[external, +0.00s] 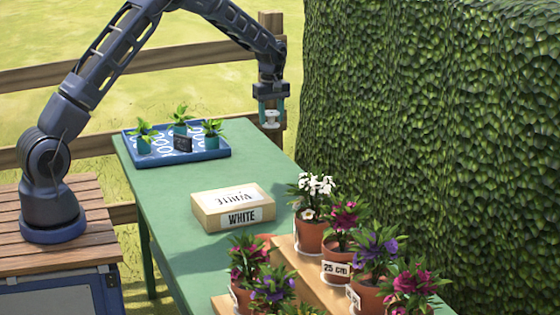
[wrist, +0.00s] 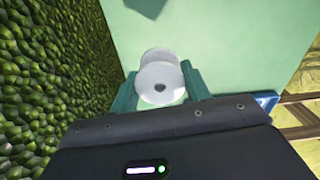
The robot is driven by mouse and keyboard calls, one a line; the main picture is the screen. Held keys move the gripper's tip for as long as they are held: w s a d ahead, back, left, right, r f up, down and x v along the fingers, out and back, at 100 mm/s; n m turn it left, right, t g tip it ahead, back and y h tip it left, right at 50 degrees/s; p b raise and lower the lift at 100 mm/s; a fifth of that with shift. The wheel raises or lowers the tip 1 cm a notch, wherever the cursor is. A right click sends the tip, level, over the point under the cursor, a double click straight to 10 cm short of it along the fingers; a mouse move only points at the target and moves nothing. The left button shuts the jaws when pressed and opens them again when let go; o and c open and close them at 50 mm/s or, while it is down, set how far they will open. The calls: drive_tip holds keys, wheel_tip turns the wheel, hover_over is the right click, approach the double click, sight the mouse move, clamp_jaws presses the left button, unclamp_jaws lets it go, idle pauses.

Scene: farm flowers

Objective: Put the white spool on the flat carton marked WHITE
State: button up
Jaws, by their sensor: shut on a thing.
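My gripper (external: 271,112) is shut on the white spool (external: 271,119) and holds it in the air above the far right edge of the green table. In the wrist view the white spool (wrist: 160,80) sits between the two teal fingers of my gripper (wrist: 160,88), with one round face and its centre hole towards the camera. The flat carton marked WHITE (external: 234,218) lies on the table, nearer the camera and to the left of the spool. Its top carries a white label and is bare.
A blue tray (external: 212,154) with several small potted plants stands at the table's far left. Several flower pots (external: 310,234) stand on wooden steps at the near right. A tall hedge (external: 430,110) runs along the right.

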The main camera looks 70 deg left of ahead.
drive_tip(key=shift+s+d+r, duration=0.1)
drive_tip(key=shift+d+r, duration=0.15)
drive_tip(key=shift+r, duration=0.5)
drive_tip(key=s+d+r+m, duration=0.2)
drive_tip(key=s+d+r, duration=0.2)
drive_tip(key=s+d, duration=0.55)
drive_tip(key=r+m, duration=0.1)
drive_tip(key=m, duration=0.1)
hover_over(232, 198)
wheel_tip(232, 198, down, 19)
drive_tip(key=shift+r, duration=0.1)
drive_tip(key=o, duration=1)
drive_tip(key=shift+c, duration=0.2)
